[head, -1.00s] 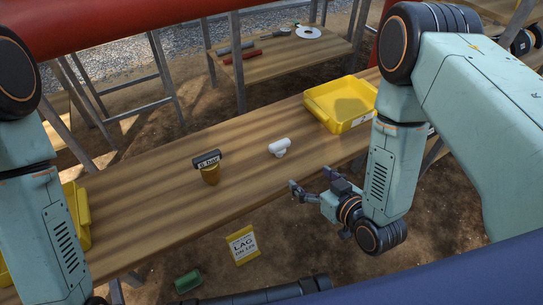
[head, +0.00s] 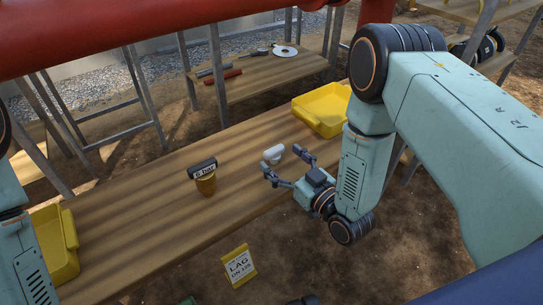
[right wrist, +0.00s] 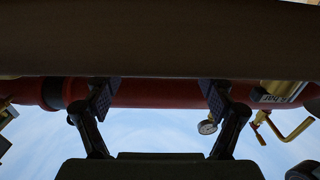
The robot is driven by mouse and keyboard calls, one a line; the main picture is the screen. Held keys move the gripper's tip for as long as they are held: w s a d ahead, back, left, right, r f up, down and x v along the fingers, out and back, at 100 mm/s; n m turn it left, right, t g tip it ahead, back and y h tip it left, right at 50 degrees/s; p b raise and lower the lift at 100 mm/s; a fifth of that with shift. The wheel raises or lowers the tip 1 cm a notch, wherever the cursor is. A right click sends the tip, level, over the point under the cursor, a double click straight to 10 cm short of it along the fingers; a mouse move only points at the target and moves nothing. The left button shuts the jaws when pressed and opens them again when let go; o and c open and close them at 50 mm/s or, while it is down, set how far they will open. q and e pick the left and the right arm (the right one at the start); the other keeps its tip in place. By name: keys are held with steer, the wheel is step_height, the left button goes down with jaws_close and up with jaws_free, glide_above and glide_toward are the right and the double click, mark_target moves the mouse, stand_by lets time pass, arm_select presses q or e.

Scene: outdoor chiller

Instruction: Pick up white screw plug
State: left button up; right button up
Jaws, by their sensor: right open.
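The white screw plug (head: 273,154) lies on the wooden bench, near its middle, in the head view. My right gripper (head: 288,165) is open and empty, with its two fingers pointing toward the plug from the near side. One finger lies close to the plug's right side in the picture; I cannot tell whether it touches. In the right wrist view the open fingers (right wrist: 160,98) show with nothing between them, and the plug is not seen there. My left gripper is not in view; only part of the left arm shows at the left edge.
A yellow tray (head: 318,125) sits behind at the right, another yellow tray (head: 68,228) at the left. A yellow LAG sign (head: 239,266) is below the bench's front edge. A red pipe (head: 130,32) crosses above.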

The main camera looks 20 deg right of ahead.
mark_target(278, 153)
steer(key=b+x, duration=0.1)
steer(key=x, duration=0.2)
steer(key=shift+w+d, duration=0.15)
steer(key=shift+w, duration=0.1)
steer(key=shift+w+a, duration=0.25)
steer(key=shift+w, duration=0.1)
steer(key=shift+s+d, duration=0.1)
steer(key=shift+c, duration=0.8)
steer(key=c, duration=1.2)
step_height(278, 153, up, 10)
steer(key=p, duration=0.3)
steer(key=shift+p, duration=0.4)
